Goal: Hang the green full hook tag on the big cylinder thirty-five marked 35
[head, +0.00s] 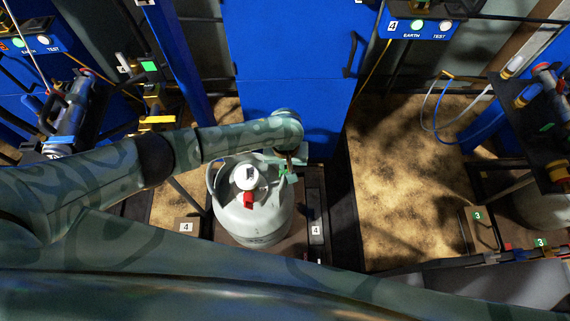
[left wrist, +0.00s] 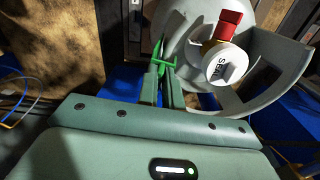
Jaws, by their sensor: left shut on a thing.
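A big grey gas cylinder (head: 268,212) stands upright on a scale, with a collar handle, a white round cap and a red part on top. Its collar also shows in the left wrist view (left wrist: 285,75). I cannot read a 35 on it. My left gripper (head: 287,168) is at the cylinder's upper right edge, beside the collar. In the left wrist view its fingers (left wrist: 165,72) are shut on the green hook tag (left wrist: 158,50), whose thin hook stands out beyond the fingertips near the cylinder. I cannot tell whether the hook touches the cylinder. My right gripper is not in view.
A tall blue cabinet (head: 290,55) stands right behind the cylinder. White signs marked 4 (head: 187,227) flank the scale. Green signs marked 3 (head: 478,216) and another cylinder (head: 543,208) are at the right. Mottled floor (head: 395,185) lies clear between.

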